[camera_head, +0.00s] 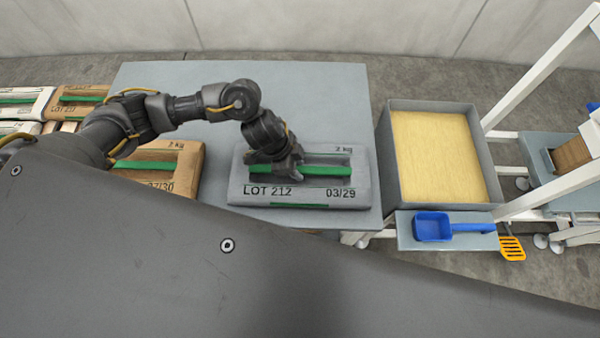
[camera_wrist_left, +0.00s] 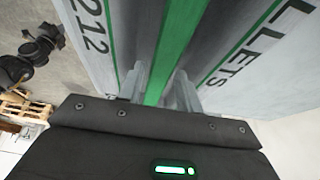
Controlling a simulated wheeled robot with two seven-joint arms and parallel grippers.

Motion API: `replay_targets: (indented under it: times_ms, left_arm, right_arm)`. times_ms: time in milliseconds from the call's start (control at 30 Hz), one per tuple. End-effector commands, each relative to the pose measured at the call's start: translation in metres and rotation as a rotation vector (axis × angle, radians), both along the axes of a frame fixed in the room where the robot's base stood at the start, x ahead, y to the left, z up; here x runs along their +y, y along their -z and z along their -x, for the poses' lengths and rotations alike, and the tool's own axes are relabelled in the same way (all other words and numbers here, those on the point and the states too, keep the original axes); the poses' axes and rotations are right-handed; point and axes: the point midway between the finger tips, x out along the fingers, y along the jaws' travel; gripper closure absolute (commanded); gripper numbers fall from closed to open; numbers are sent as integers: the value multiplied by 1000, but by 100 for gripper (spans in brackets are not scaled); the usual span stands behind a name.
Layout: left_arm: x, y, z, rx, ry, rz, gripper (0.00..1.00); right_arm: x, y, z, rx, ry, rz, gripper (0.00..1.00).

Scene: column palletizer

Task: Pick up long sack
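A long pale grey sack (camera_head: 305,196) with green stripes, marked LOT 212 and 03/29, lies flat on the grey table, near its front right corner. A green strap (camera_head: 325,170) runs along its top. My left gripper (camera_head: 277,168) is down at the left part of the strap. In the left wrist view its two fingers (camera_wrist_left: 163,92) stand on either side of the green strap (camera_wrist_left: 172,40), with a gap visible between fingers and strap. The fingertips are hard to see against the sack. A dark jointed arm (camera_wrist_left: 30,60) shows at the left of that view; its fingers are unclear.
A brown sack (camera_head: 160,170) lies left of the grey one, partly behind my arm. More sacks (camera_head: 80,100) are stacked at far left. A bin of yellow grains (camera_head: 440,150) and a blue scoop (camera_head: 435,228) stand right of the table (camera_head: 310,90). The table's back is clear.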

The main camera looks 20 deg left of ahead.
Motion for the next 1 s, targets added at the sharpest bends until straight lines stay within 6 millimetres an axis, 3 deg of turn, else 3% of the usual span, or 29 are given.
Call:
replay_targets:
  times_ms: [33,267,1000]
  left_arm:
    - [0,0,0,0,0,0,72]
    - [0,0,0,0,0,0,100]
    - [0,0,0,0,0,0,100]
  right_arm:
    - [0,0,0,0,0,0,100]
    - [1,0,0,1,0,-1,100]
    - [4,0,1,2,2,-5,100]
